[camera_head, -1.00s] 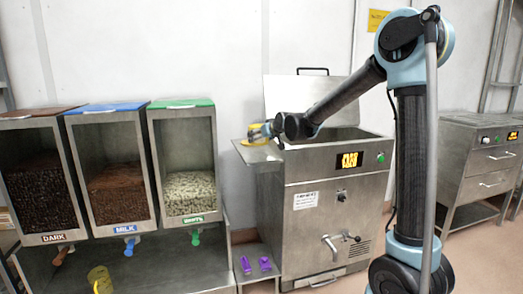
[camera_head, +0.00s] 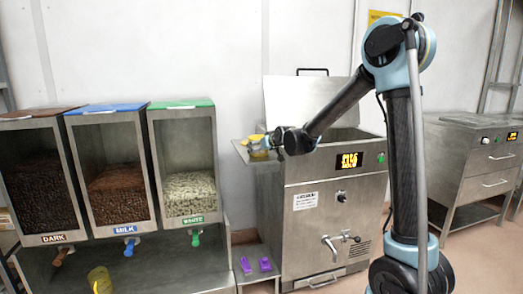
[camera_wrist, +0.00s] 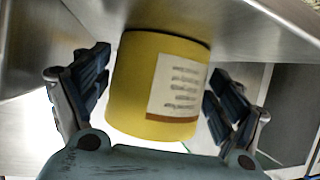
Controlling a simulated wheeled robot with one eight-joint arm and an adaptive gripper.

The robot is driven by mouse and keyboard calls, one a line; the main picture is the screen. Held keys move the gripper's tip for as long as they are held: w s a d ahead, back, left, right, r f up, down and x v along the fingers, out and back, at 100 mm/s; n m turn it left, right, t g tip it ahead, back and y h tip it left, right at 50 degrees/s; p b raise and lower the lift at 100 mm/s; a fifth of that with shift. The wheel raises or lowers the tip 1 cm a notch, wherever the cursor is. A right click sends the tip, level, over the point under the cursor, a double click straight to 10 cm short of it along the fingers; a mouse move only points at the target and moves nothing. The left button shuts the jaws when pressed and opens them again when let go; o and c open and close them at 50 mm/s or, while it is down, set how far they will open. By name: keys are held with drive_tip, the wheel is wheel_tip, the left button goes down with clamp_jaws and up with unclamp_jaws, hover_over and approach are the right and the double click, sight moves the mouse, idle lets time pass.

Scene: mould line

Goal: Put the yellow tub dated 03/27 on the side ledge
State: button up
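A yellow tub (camera_wrist: 150,85) with a pale, brown-edged label fills the middle of the wrist view; the label's writing is too blurred to read. My gripper (camera_wrist: 160,95) is open, with one finger on each side of this tub and small gaps showing. In the head view the tub (camera_head: 257,154) is at the side ledge (camera_head: 241,152), the steel shelf left of the melting machine, and my gripper (camera_head: 268,142) is at its right, partly covering it. Another yellow tub (camera_head: 100,281) stands under the dispensers, its date not readable.
The steel machine (camera_head: 310,220) has a raised lid (camera_head: 315,100) behind my arm. Purple items (camera_head: 255,265) lie on a low shelf at its left. Dark, milk and white chocolate dispensers (camera_head: 125,180) stand at left. A steel drawer cabinet (camera_head: 475,165) is at right.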

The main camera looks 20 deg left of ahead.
drive_tip(key=shift+r, duration=0.1)
drive_tip(key=v, duration=1.2)
idle(0.4)
drive_tip(key=s+d+f+m+g+h, duration=0.15)
drive_tip(key=s+d, duration=0.25)
drive_tip(key=d, duration=0.5)
drive_tip(key=s+d+f+m+h, duration=0.1)
drive_tip(key=s+d+f+h, duration=0.15)
drive_tip(key=d, duration=0.55)
drive_tip(key=s+d+f+m+g+h, duration=0.1)
drive_tip(key=s+d+f, duration=0.25)
drive_tip(key=d, duration=0.55)
drive_tip(key=s+d+f+m+g+h, duration=0.2)
drive_tip(key=s+d+f, duration=0.4)
drive_tip(key=s, duration=0.6)
drive_tip(key=s+d+f+m+g+h, duration=0.1)
drive_tip(key=s+d+f+m+g, duration=0.1)
drive_tip(key=s+d+f, duration=0.4)
drive_tip(key=s+d+m, duration=0.1)
drive_tip(key=s+d, duration=0.4)
drive_tip(key=s, duration=0.1)
drive_tip(key=shift+s+d+g+h, duration=0.15)
drive_tip(key=shift+d+g+h, duration=0.1)
drive_tip(key=shift+g+h, duration=0.15)
drive_tip(key=shift+f, duration=0.15)
drive_tip(key=shift+w+f, duration=0.2)
drive_tip(key=shift+w, duration=0.3)
